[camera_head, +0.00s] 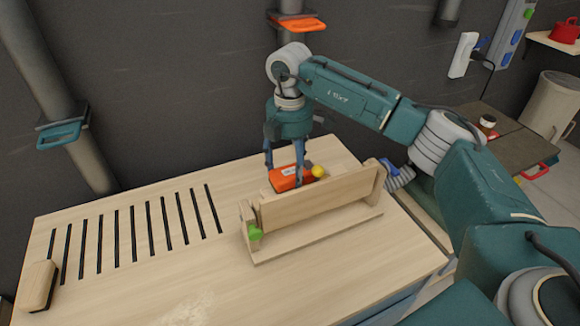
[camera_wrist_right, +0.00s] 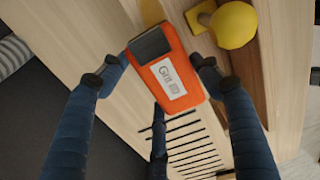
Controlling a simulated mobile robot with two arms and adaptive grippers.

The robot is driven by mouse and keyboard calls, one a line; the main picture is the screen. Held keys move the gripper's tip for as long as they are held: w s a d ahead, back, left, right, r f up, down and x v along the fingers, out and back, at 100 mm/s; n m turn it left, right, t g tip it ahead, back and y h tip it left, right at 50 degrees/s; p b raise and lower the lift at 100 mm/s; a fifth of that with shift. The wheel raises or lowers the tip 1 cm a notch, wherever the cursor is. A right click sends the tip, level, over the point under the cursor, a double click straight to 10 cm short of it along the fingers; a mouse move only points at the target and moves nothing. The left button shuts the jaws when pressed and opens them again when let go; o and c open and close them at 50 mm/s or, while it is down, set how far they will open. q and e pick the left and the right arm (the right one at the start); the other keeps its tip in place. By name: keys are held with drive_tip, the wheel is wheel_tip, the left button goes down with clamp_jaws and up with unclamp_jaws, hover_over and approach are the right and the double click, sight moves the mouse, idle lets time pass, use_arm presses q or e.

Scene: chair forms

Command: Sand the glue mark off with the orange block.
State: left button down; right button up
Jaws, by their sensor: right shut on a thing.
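In the right wrist view the block (camera_wrist_right: 168,75) sits between the blue fingers, beside a yellow knob (camera_wrist_right: 233,25). A yellowish patch (camera_wrist_right: 152,12) shows on the wood just past the block's dark end; I cannot tell if it is the glue mark. Whether the block touches the wood is unclear. My left gripper is not in view.
The form stands on a pale bench (camera_head: 150,255) with dark slots on the left. A wooden block with a dark base (camera_head: 38,286) lies at the front left corner. A pale scuffed patch (camera_head: 195,303) is near the front. Pipes with coloured clamps stand behind.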

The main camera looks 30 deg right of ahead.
sight(279, 171)
drive_tip(key=shift+f, duration=0.4)
drive_tip(key=shift+a, duration=0.1)
drive_tip(key=shift+a, duration=1.3)
drive_tip(key=shift+d, duration=0.1)
drive_tip(key=shift+s+d+f, duration=0.1)
drive_tip(key=shift+d, duration=1.15)
drive_tip(key=shift+a, duration=1.4)
drive_tip(key=shift+d, duration=1.5)
drive_tip(key=shift+a, duration=1.45)
